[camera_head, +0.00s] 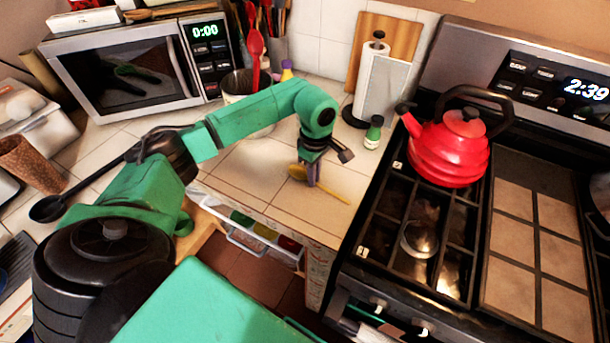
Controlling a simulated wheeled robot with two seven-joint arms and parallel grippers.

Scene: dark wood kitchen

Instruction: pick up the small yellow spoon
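The small yellow spoon (332,191) lies on the tiled counter, its bowl at the left and its handle running to the lower right. My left gripper (311,181) points down right at the spoon, with its fingertips at the neck between bowl and handle. The fingers hide a short part of the spoon, and I cannot tell whether they are closed on it. The spoon appears to rest on the tiles. My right gripper is not in view.
The stove with a red kettle (448,150) is on the right. A small green bottle (374,132) and a paper towel roll (380,85) stand behind the spoon. A black ladle (48,209) lies at left. An open drawer (250,238) is below the counter's front edge.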

